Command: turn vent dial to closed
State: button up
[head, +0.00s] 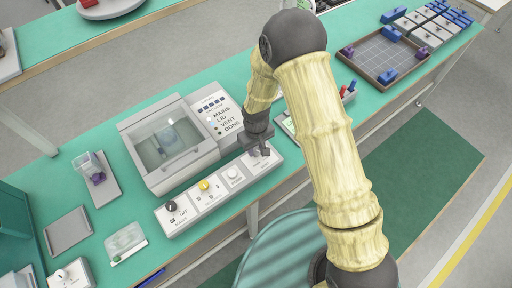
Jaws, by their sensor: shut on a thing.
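A long white control panel (215,192) runs along the front of a clear-lidded chamber machine (170,140). It carries a black knob (171,206) at its left end, a yellow button (203,185) and a white knob (233,173). My gripper (260,150) is at the panel's right end, pointing down and shut on the vent dial there. The gripper mostly hides that dial, so its setting and label cannot be read. The machine's status panel (219,117) shows MAINS, LID, VENT and DONE lines; the chamber lid looks closed.
Left on the green bench are a clear box with a purple part (94,171), a grey tray (68,231), a clear lidded dish (125,241) and a small dial box (72,273). A framed tray (383,57) with blue and purple blocks lies right.

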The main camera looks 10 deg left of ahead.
aim_at(256, 150)
dwell(0.3)
jog(key=o, duration=1)
jog(key=shift+c, duration=0.2)
jog(key=shift+r, duration=0.1)
notch_tip(256, 150, up, 17)
jog(key=b, duration=0.2)
jog(key=shift+r, duration=0.1)
